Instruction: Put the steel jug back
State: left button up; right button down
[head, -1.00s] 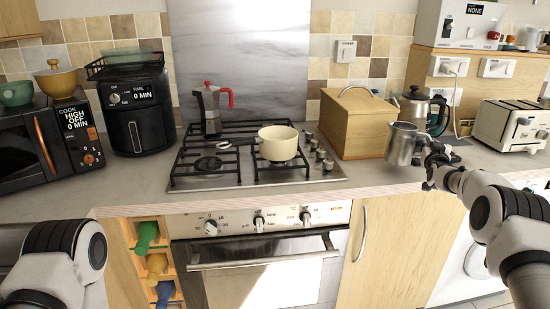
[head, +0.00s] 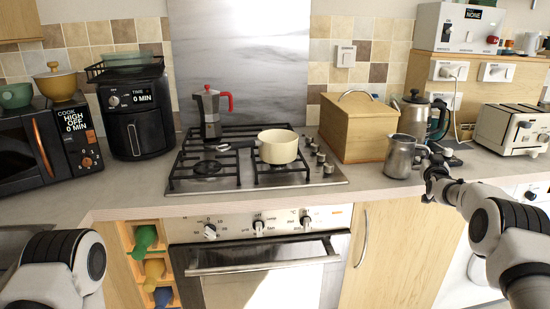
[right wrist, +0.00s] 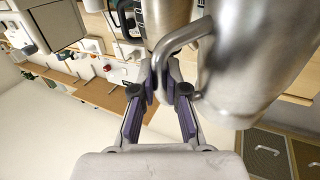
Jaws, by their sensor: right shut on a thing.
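The steel jug (head: 400,158) is upright at the right of the counter, in front of the kettle and beside the wooden bread box. Its base looks to be at the counter top, but I cannot tell whether it touches. My right gripper (head: 428,166) is on the jug's right side, shut on its handle. In the right wrist view the two fingers (right wrist: 168,88) close around the curved handle, and the jug's body (right wrist: 260,55) fills the upper right. My left arm shows at the lower left; its gripper is out of view.
The steel kettle (head: 438,120) stands close behind the jug. The wooden bread box (head: 357,128) is to its left and the toaster (head: 512,127) to its right. A cream pot (head: 278,147) and a moka pot (head: 209,112) stand on the hob (head: 210,183).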

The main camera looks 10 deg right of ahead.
jog(key=shift+f, duration=0.2)
dwell(0.4)
jog(key=c, duration=1.1)
grip_release()
jog(key=shift+s, duration=0.1)
jog(key=v, duration=1.2)
jog(key=shift+a, duration=0.1)
